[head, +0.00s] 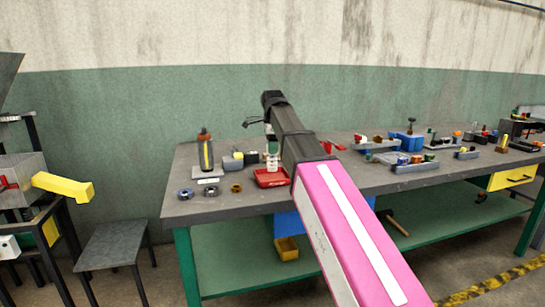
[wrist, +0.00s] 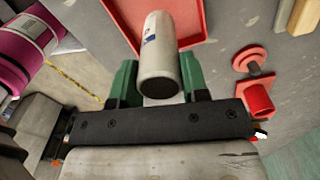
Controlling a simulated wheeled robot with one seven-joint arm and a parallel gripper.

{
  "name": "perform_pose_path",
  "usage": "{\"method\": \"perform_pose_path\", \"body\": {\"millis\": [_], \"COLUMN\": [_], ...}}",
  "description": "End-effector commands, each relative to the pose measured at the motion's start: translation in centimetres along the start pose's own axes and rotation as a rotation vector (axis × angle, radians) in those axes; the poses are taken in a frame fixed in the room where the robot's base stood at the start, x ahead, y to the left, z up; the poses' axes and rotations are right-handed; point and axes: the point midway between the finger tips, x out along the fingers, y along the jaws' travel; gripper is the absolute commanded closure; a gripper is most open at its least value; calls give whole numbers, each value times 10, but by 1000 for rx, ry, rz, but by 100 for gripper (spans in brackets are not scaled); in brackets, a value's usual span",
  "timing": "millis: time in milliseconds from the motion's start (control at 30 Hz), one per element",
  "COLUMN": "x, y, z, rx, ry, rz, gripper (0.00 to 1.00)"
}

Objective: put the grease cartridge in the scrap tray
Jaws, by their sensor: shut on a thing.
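The grease cartridge appears to be the pale grey-white cylinder (wrist: 160,50) in the wrist view, with a small blue mark on its side. My gripper (wrist: 158,82) is shut on it, one green finger on each side. In the head view the cartridge (head: 272,161) is a small pale upright shape at the red scrap tray (head: 262,184). In the wrist view the tray (wrist: 196,30) lies beyond the cartridge, which overlaps it in the picture. I cannot tell whether the cartridge touches the tray floor. My arm hides part of the tray's surroundings in the head view.
A dark bottle (head: 206,153) and several small rings, one of them brown (head: 236,188), are left of the tray on the grey workbench (head: 215,208). A red cylindrical part (wrist: 259,99) is close on the right in the wrist view. Bins and parts fill the bench's right side.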

Motion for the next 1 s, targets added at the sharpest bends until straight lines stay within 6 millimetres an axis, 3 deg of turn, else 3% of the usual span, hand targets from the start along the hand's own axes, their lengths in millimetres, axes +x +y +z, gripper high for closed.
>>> {"method": "perform_pose_path", "body": {"millis": [267,667,700,767,1000], "x": [34,39,39,39,39], "y": [2,1,1,1,1], "z": [0,0,0,0,0], "rx": [0,0,0,0,0], "ry": [0,0,0,0,0], "rz": [1,0,0,0,0], "gripper": [85,85,52,33,33]}}
